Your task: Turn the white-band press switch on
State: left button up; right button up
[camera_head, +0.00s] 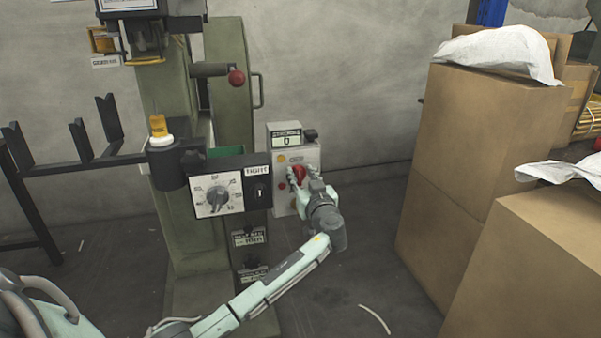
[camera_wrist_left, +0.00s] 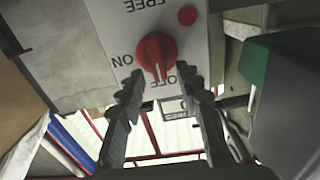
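The green press (camera_head: 165,90) has a grey control box (camera_head: 283,160) on its right side, carrying a red rotary switch (camera_head: 299,173). A white band (camera_head: 161,141) shows under the amber lamp on the press. In the left wrist view the red switch (camera_wrist_left: 155,55) sits between upside-down ON and OFF labels, its white pointer mark aimed nearer OFF. My left gripper (camera_head: 298,182) is at the control box. Its two fingers are open, with tips on either side of the switch's lower part in the wrist view (camera_wrist_left: 161,76); contact cannot be told. My right gripper is out of view.
A dial panel (camera_head: 217,193) and a black TIGHT switch (camera_head: 259,190) are left of the control box. A lever with a red ball (camera_head: 236,77) sticks out above.

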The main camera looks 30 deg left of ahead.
pick_arm(q)
jog(key=shift+w+a, duration=0.3)
jog(key=shift+a, duration=0.1)
jog(key=shift+c, duration=0.3)
grip_shut()
